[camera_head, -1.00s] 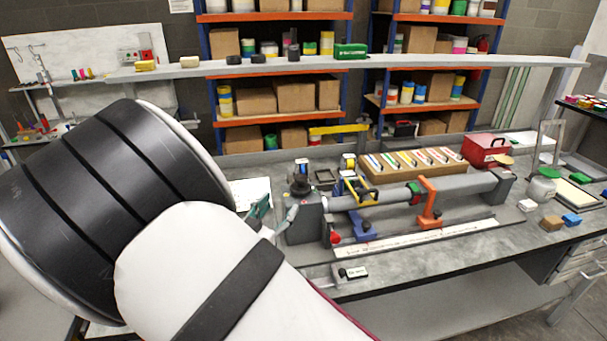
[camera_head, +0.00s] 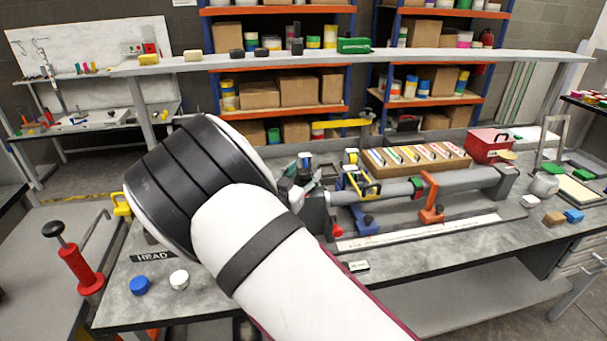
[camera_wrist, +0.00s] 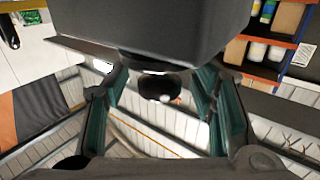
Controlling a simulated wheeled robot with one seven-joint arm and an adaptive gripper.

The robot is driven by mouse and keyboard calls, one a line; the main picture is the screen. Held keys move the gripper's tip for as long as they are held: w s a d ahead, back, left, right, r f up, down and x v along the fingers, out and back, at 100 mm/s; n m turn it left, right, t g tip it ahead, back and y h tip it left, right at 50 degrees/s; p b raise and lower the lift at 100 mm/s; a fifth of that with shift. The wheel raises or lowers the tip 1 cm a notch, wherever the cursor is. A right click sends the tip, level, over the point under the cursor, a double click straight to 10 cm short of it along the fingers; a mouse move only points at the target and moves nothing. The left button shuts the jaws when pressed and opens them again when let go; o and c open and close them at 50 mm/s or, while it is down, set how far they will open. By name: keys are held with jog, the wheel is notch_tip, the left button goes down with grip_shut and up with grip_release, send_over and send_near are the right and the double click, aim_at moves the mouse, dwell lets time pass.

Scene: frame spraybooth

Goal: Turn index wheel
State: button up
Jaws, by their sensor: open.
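The grey headstock block (camera_head: 315,218) stands at the left end of the long grey tube fixture on the bench, partly hidden by my arm. In the head view my gripper (camera_head: 302,174) is at the top of this block, its fingers mostly hidden behind my wrist. In the wrist view a large dark grey body (camera_wrist: 155,25) fills the top middle, with a round black knob (camera_wrist: 158,87) below it. The knob may be the index wheel; I cannot be sure. My gripper's teal-lined fingers (camera_wrist: 160,100) are spread apart on either side of the knob, with visible gaps.
The grey tube (camera_head: 400,188) runs right from the block, with yellow, blue and orange clamps along it. A wooden tray (camera_head: 415,160) of coloured strips lies behind. A red box (camera_head: 490,146) stands at the right.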

jog(key=shift+w, duration=0.1)
jog(key=shift+c, duration=0.5)
jog(key=c, duration=1.1)
jog(key=shift+y, duration=0.3)
